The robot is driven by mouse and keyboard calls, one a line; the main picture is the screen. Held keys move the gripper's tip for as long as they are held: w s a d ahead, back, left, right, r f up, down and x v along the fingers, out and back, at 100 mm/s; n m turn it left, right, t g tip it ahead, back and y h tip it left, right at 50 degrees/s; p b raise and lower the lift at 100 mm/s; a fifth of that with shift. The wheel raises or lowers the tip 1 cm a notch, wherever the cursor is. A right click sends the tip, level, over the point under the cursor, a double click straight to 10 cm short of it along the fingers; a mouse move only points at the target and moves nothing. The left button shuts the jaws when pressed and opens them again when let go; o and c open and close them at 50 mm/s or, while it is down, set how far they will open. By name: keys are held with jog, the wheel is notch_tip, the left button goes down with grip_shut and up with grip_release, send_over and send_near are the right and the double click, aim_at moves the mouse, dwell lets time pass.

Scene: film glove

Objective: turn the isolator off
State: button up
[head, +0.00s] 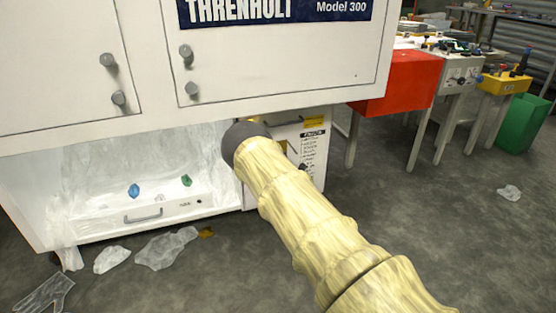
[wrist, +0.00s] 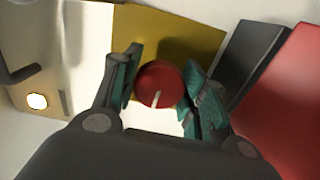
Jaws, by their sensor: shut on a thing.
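The isolator shows in the wrist view as a round red knob (wrist: 158,82) with a pale pointer line, in front of a yellow plate (wrist: 190,38). The line points down and slightly left in that view. My gripper (wrist: 160,88) has its teal-padded fingers on either side of the knob and is shut on it. In the head view my arm, in a pale yellow sleeve, reaches to a white panel (head: 314,165) under the big white machine (head: 285,80). The arm hides the knob and my gripper there.
A lit lamp (wrist: 37,101) and a dark handle (wrist: 20,74) are left of the knob. A red surface (wrist: 290,90) is close on the right. A drawer (head: 143,215) is under the machine. Plastic film (head: 165,248) and a clear glove (head: 45,294) lie on the floor.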

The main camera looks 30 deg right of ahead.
jog(key=shift+n, duration=0.3)
jog(key=o, duration=1)
jog(key=shift+o, duration=0.2)
jog(key=shift+s, duration=0.15)
jog(key=v, duration=1.1)
jog(key=shift+s, duration=0.4)
jog(key=shift+f, duration=0.15)
